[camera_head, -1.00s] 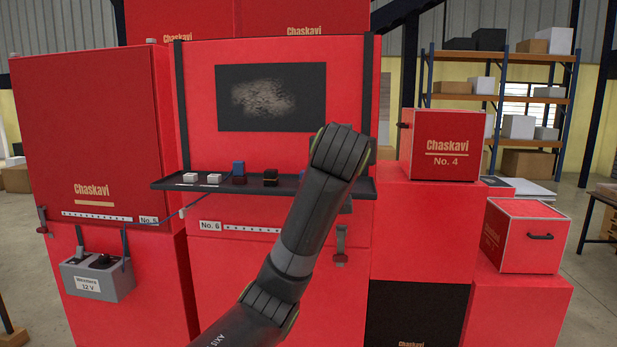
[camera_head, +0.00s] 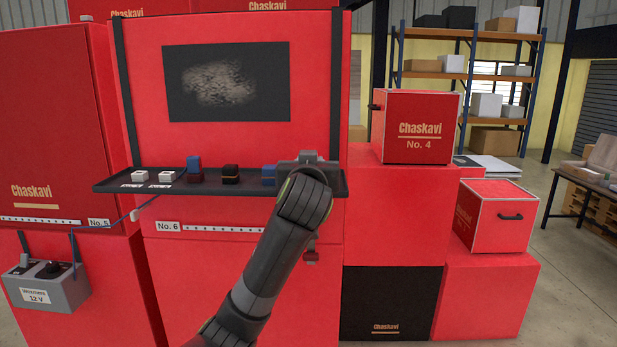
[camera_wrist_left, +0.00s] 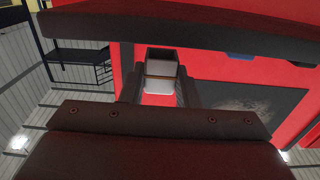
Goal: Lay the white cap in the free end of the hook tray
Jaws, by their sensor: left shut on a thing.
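The black hook tray (camera_head: 120,186) runs across the front of the red lightbox, with two white blocks at its left end. My left gripper (camera_head: 308,160) is at the tray's right end, and my wrist and forearm hide that part of the tray. In the left wrist view, my left gripper (camera_wrist_left: 160,92) is shut on the white cap (camera_wrist_left: 159,86). A dark part with a tan band shows just beyond the white face; I cannot tell whether it belongs to the cap. Whether the cap touches the tray is hidden. My right gripper is out of view.
In the tray stand a blue block (camera_head: 194,162), a dark block with a tan line (camera_head: 231,172) and another blue block (camera_head: 268,171) close beside my gripper. A dark panel (camera_head: 226,82) is above. A grey 12 V box (camera_head: 45,285) hangs at left.

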